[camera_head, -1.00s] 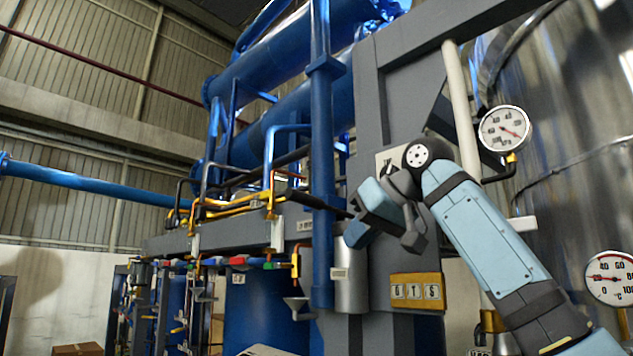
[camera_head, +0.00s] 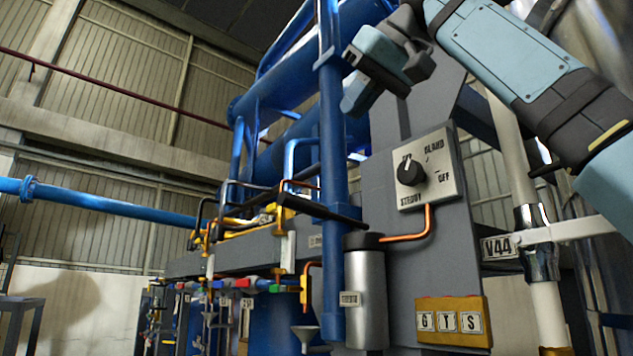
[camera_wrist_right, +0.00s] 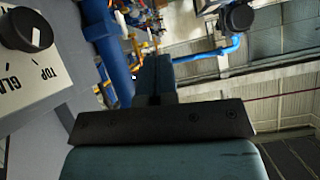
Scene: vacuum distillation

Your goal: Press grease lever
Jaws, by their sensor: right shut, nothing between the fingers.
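A long black lever (camera_head: 322,208) slants across the front of a blue vertical pipe, above a silver cylinder (camera_head: 365,300) with a dark cap and a small label that I cannot read for sure. My right gripper (camera_head: 352,98) is up and in front of the blue pipework, above the lever and apart from it in the picture. In the right wrist view its fingers (camera_wrist_right: 155,78) are together with nothing between them. A dark round part (camera_wrist_right: 237,17) shows at the top of that view; I cannot tell what it is. My left gripper is out of view.
A white selector plate with a black knob (camera_head: 410,172) is on the grey column, right of the lever; the knob also shows in the wrist view (camera_wrist_right: 29,31). An orange tube (camera_head: 410,238) joins plate and cylinder. A yellow GTS sign (camera_head: 453,321) sits below. Blue pipes (camera_head: 331,150) stand close by.

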